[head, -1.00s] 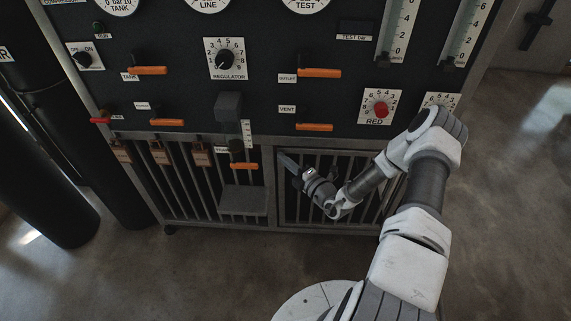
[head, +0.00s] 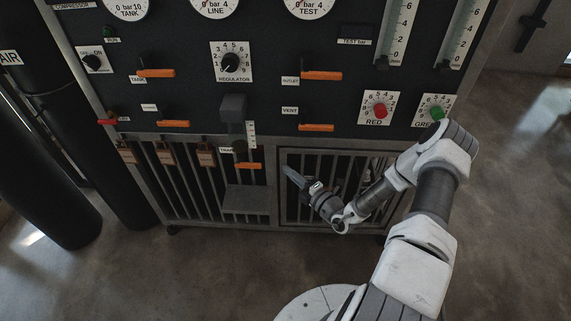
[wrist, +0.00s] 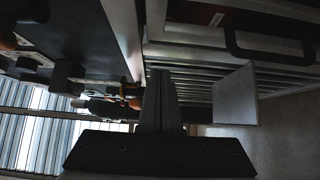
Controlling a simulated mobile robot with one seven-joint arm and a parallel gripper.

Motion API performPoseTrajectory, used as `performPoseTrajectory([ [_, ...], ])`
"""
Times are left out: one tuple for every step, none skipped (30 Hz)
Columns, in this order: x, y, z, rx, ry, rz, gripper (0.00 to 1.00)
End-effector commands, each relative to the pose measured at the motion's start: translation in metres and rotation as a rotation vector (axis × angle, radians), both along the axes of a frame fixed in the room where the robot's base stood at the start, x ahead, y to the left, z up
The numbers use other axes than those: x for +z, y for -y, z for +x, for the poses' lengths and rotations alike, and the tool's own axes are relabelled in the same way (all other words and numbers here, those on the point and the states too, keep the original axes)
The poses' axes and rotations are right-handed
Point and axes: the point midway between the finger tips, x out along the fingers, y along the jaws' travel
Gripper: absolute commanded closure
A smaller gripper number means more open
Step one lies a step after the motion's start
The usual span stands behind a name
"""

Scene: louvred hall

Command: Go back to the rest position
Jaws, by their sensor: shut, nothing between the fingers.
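My gripper (head: 290,174) is in front of the barred lower right section of the dark panel cabinet (head: 270,90), pointing up and to the left. Its fingers are together and hold nothing. In the wrist view the shut fingers (wrist: 161,100) stand in the middle, with the cabinet's slats behind them. I cannot tell the exact gap between the fingertips and the bars. My arm folds from the lower right of the head view towards the cabinet.
Orange levers (head: 320,76), a regulator knob (head: 230,62), a red knob (head: 380,111) and a green knob (head: 437,113) stick out of the panel. A grey ledge (head: 245,199) juts out low, left of my gripper. Dark cylinders (head: 40,160) stand at left. Floor at right is clear.

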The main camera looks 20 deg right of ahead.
Motion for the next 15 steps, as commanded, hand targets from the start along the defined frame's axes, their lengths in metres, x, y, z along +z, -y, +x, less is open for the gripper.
performPoseTrajectory([
  [0.003,0.008,-0.012,-0.006,-0.003,0.002,1.0],
  [0.002,0.011,-0.019,-0.005,-0.003,0.002,1.0],
  [0.002,0.015,-0.027,-0.005,-0.004,0.003,1.0],
  [0.003,0.018,-0.032,-0.004,-0.002,0.002,1.0],
  [0.002,0.021,-0.038,-0.005,-0.002,0.002,1.0],
  [0.002,0.024,-0.045,-0.003,-0.003,0.001,1.0],
  [0.002,0.026,-0.049,-0.003,-0.003,0.001,1.0],
  [0.002,0.028,-0.053,-0.003,-0.002,0.001,1.0],
  [0.001,0.031,-0.058,-0.002,-0.001,0.0,1.0],
  [0.001,0.032,-0.061,-0.002,-0.001,0.0,1.0],
  [0.001,0.034,-0.064,-0.002,-0.001,0.0,1.0],
  [0.001,0.035,-0.067,-0.002,0.0,0.001,1.0],
  [0.001,0.036,-0.068,-0.001,0.0,0.001,1.0],
  [0.001,0.036,-0.07,0.0,0.0,0.001,1.0],
  [0.001,0.037,-0.071,0.0,0.0,0.001,1.0],
])
